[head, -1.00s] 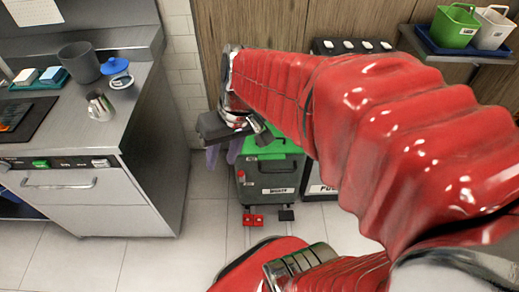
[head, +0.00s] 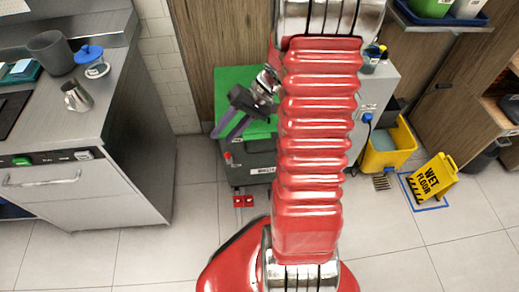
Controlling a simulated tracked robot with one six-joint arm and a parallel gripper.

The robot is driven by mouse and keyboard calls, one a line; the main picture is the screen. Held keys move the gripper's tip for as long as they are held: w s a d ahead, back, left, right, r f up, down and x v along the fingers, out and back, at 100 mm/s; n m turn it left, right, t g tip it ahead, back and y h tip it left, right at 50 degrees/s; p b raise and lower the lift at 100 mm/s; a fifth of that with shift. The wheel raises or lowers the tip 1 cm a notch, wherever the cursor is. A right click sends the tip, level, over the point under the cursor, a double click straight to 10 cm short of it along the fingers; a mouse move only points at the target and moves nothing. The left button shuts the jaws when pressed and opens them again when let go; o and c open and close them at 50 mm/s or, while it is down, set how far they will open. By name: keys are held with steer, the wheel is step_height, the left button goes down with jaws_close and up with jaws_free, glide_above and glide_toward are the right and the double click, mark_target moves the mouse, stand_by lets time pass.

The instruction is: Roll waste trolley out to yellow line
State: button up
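The waste trolley (head: 262,158) is a dark bin with a green lid (head: 232,78), a white label on its front and red pedals (head: 243,201) at the floor. It stands against the wooden panel, and my red arm hides its right part. My gripper (head: 219,131) is over the left side of the trolley's lid, its two purple fingers pointing down and left. The fingers look apart with nothing between them. I cannot tell whether they touch the trolley. No yellow line shows in view.
A steel counter (head: 150,135) with a cup and jug stands at left. A pale cabinet (head: 375,95) is right of the trolley, partly behind my arm. A yellow mop bucket (head: 385,155) and a yellow wet-floor sign (head: 433,180) stand further right. The tiled floor in front (head: 140,255) is clear.

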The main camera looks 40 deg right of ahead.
steer(key=d+f+m+t+y, duration=0.1)
steer(key=d+f+m+t, duration=0.6)
steer(key=d+f, duration=0.9)
steer(key=m+t+h, duration=0.5)
steer(key=t+h, duration=0.1)
steer(key=t, duration=0.1)
glide_toward(263, 151)
steer(key=a+v, duration=0.1)
steer(key=v, duration=0.2)
steer(key=shift+s+d+f, duration=0.1)
steer(key=shift+d+f, duration=0.05)
steer(key=shift+d, duration=0.5)
steer(key=x, duration=1.4)
steer(key=shift+d+f, duration=0.15)
steer(key=shift+f, duration=0.05)
steer(key=shift+c, duration=0.5)
steer(key=shift+s, duration=0.1)
jaws_close()
